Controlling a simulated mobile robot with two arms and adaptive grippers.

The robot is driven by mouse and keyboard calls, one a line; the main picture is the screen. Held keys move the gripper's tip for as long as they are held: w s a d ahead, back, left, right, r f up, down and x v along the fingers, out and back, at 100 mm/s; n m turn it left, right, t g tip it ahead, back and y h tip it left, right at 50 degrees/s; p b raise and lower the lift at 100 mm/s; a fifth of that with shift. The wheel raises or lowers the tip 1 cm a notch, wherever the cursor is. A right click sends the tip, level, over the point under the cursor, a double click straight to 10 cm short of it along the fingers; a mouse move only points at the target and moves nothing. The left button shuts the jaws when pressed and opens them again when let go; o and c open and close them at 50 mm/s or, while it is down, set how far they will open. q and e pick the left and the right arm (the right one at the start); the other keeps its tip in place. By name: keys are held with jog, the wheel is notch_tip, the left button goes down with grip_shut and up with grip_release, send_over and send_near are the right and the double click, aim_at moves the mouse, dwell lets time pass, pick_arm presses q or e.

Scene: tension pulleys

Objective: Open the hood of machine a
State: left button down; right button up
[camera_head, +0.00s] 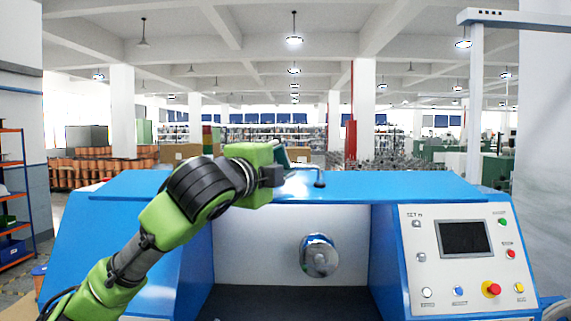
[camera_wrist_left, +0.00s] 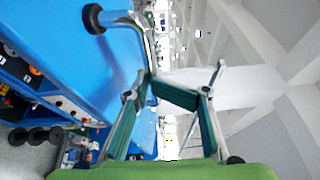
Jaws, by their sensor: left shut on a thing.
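Machine a, a blue machine (camera_head: 135,225), fills the lower head view. Its hood (camera_head: 400,188) is the wide blue panel across the top. Beneath its front edge the recess with a white back wall and a round metal spindle (camera_head: 319,256) is visible. A metal handle (camera_head: 305,176) with black feet is on the panel; the handle (camera_wrist_left: 122,19) and blue panel (camera_wrist_left: 70,45) show in the left wrist view. My left gripper (camera_head: 285,165) is at the handle and shut on it, partly hidden by its wrist. Its green fingers (camera_wrist_left: 170,90) show in the wrist view.
A control panel (camera_head: 470,285) with a dark screen and several buttons is on the machine's right. An orange shelf rack (camera_head: 12,200) stands at far left. A white wall (camera_head: 547,150) is close on the right. The air above the hood is clear.

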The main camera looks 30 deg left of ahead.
pick_arm(q)
notch_tip(320, 180, down, 13)
jog(key=s+t+b, duration=0.1)
jog(key=t+b, duration=0.1)
jog(key=b, duration=1.1)
jog(key=shift+s+d+m, duration=0.15)
jog(key=shift+m, duration=0.25)
jog(key=c, duration=2.1)
grip_release()
jog(key=shift+c, duration=0.2)
jog(key=shift+s, duration=0.1)
jog(key=v, duration=0.7)
jog(key=shift+s+d, duration=0.2)
jog(key=shift+s, duration=0.05)
